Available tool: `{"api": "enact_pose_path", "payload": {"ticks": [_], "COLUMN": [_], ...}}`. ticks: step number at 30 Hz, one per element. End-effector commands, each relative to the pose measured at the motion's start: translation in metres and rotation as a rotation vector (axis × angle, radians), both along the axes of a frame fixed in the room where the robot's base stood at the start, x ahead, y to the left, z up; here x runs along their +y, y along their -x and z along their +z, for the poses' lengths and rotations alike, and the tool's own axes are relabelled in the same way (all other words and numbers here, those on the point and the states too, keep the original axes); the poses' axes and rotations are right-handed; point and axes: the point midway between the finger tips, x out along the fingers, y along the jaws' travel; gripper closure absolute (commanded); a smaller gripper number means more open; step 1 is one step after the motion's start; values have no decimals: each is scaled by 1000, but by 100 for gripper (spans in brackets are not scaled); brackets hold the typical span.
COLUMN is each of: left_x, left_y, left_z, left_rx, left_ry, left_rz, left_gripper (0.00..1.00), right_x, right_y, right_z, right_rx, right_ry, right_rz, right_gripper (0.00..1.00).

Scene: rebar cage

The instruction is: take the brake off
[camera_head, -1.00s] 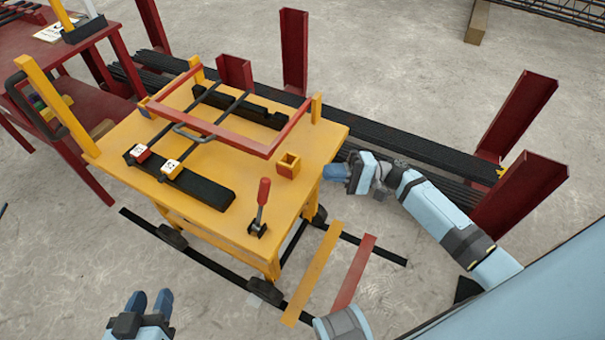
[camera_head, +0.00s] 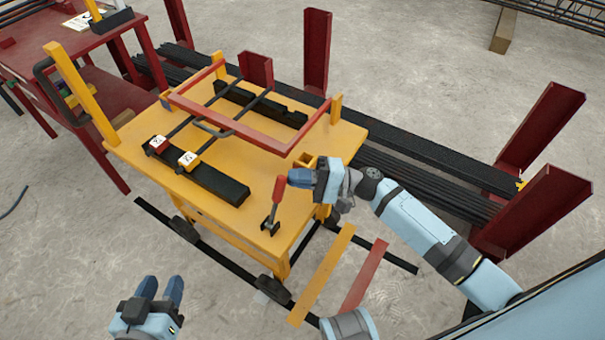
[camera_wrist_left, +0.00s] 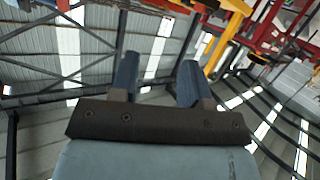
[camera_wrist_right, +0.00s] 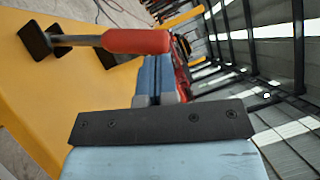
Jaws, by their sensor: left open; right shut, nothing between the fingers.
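The brake lever is a red-handled lever (camera_head: 278,192) on a dark bracket at the near right corner of the yellow cart (camera_head: 320,152). It stands upright, leaning slightly. My right gripper (camera_head: 292,179) is shut and empty, its fingertips close beside the red handle in the head view. In the right wrist view the red handle (camera_wrist_right: 137,42) lies across the fingertips (camera_wrist_right: 158,62); I cannot tell whether they touch. My left gripper (camera_head: 161,288) is open and empty, low at the front left, away from the cart. It also shows in the left wrist view (camera_wrist_left: 156,72).
A red frame (camera_head: 240,135) and dark bars lie on the cart top. Dark red posts (camera_head: 545,125) and black bar stacks stand behind and right. A red table (camera_head: 80,60) is at the back left. Yellow (camera_head: 322,275) and red (camera_head: 364,275) strips mark the floor.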

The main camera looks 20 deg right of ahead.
Motion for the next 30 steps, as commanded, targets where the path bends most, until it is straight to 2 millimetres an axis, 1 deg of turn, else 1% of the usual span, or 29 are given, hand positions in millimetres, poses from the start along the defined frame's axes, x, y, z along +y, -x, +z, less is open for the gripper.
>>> {"api": "enact_pose_path", "payload": {"ticks": [9,16,20,23,30], "left_x": [0,3,9,18,20], "left_y": [0,1,3,17,15], "left_z": [1,-1,-6,-31,-21], "left_rx": [2,30,72,165,171], "left_ry": [0,-19,-43,-82,-101], "left_rz": [1,6,15,30,31], "left_gripper": [57,57,57,57,57], "right_x": [0,7,14,22,44], "right_y": [1,6,11,17,35], "right_z": [1,10,18,24,36], "right_rx": [-5,-52,-105,-157,-296], "right_ry": [7,66,133,198,378], "right_rz": [0,1,1,2,2], "right_gripper": [100,100,100,100,100]}}
